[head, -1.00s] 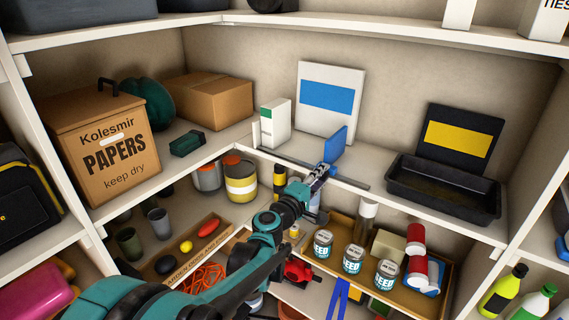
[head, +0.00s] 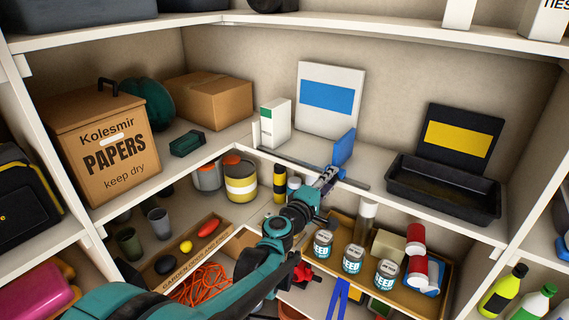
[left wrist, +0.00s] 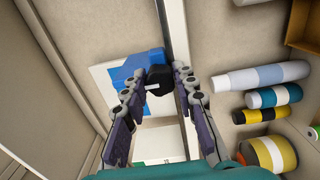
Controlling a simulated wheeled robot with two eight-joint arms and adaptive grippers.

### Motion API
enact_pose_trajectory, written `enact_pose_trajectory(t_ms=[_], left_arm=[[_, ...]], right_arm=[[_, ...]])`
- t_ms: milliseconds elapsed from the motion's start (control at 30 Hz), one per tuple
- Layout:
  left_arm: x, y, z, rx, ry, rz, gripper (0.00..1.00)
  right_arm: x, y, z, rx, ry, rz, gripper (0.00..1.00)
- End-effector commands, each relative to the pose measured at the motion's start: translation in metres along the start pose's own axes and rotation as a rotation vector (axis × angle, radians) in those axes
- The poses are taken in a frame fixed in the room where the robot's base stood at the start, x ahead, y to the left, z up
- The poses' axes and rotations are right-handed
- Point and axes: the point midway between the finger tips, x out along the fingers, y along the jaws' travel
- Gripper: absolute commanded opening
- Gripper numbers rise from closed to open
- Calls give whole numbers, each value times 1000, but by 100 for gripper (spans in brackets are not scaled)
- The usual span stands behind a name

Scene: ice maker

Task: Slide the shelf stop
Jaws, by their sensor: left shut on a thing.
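The shelf stop (head: 344,147) is a blue upright plate at the front edge of the middle shelf. It stands on a thin dark rail (head: 287,162) along that edge. In the left wrist view the blue stop (left wrist: 138,66) lies beyond a black knob (left wrist: 160,75). My left gripper (head: 328,176) reaches up from below to the stop, its fingers (left wrist: 157,82) on both sides of the knob and shut on it. The fingers hide part of the stop's lower end in the head view. My right gripper is not in view.
A white box with a green mark (head: 276,122) stands left of the stop, and a white panel with a blue patch (head: 330,100) stands behind. A black tray (head: 443,188) lies to the right. Seed cans (head: 353,259) stand on the shelf below.

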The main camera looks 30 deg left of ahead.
Motion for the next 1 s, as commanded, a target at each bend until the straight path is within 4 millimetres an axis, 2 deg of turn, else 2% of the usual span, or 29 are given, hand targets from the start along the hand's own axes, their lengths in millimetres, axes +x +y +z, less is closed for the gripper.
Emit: enact_pose_trajectory(t_ms=[900, 933, 1000], left_arm=[[0, 0, 47, 0, -2, 0, 0], [0, 0, 47, 0, -1, 0, 30], [0, 0, 46, 0, 0, 0, 49]], right_arm=[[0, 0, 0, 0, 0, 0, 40], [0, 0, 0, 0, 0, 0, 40], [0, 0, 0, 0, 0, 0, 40]])
